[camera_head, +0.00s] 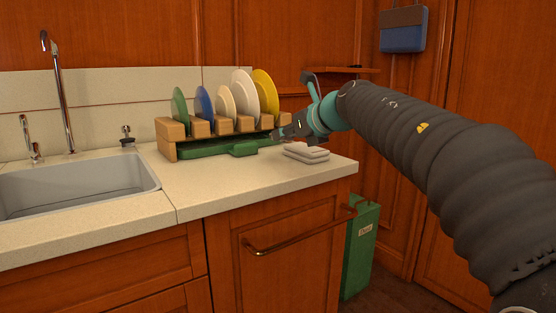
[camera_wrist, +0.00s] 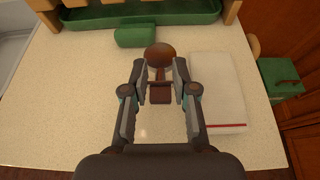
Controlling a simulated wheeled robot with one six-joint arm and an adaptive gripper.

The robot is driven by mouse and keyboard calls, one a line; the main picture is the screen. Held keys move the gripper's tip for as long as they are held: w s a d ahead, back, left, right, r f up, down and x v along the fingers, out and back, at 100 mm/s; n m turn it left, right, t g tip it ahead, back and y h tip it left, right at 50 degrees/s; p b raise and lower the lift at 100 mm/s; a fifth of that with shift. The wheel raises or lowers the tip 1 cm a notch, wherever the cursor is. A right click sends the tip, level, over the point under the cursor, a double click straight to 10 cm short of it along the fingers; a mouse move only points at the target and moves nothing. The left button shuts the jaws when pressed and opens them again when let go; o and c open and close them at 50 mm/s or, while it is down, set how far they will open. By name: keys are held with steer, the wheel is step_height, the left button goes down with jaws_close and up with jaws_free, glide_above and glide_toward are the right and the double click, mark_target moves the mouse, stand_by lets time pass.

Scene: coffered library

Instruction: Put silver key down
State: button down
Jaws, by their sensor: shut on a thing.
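My gripper (camera_wrist: 160,78) is shut on a key (camera_wrist: 160,54) with a round head and a blocky end, pointing away from and toward me between the fingertips. It looks shiny brown rather than silver in the wrist view. My gripper also shows in the head view (camera_head: 284,132), over the right part of the pale counter (camera_head: 225,185), in front of the dish rack. The key cannot be made out in the head view. Whether it touches the counter I cannot tell.
A folded pale cloth (camera_head: 306,152) lies just right of my gripper. The wooden dish rack (camera_head: 168,148) with several plates stands behind, over a green drip tray (camera_head: 208,147). A sink (camera_head: 80,184) is at left. A green bin (camera_head: 359,250) stands beyond the counter's right end. Counter in front is clear.

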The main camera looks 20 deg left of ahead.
mark_target(280, 165)
steer(key=shift+s+a+f, duration=0.15)
steer(key=shift+a+f, duration=0.2)
steer(key=shift+a, duration=0.15)
steer(key=shift+s+a+f, duration=0.15)
steer(key=shift+a+f, duration=0.15)
steer(key=shift+a, duration=0.15)
steer(key=shift+f+b, duration=0.95)
steer(key=shift+f, duration=0.95)
steer(key=shift+f, duration=0.1)
steer(key=c, duration=0.9)
jaws_free()
steer(key=shift+s+d+r, duration=0.15)
steer(key=shift+d+r, duration=0.05)
steer(key=shift+r, duration=0.05)
steer(key=v, duration=1.1)
steer(key=shift+s+d+p, duration=0.15)
steer(key=shift+d+p, duration=0.05)
steer(key=shift+p, duration=0.15)
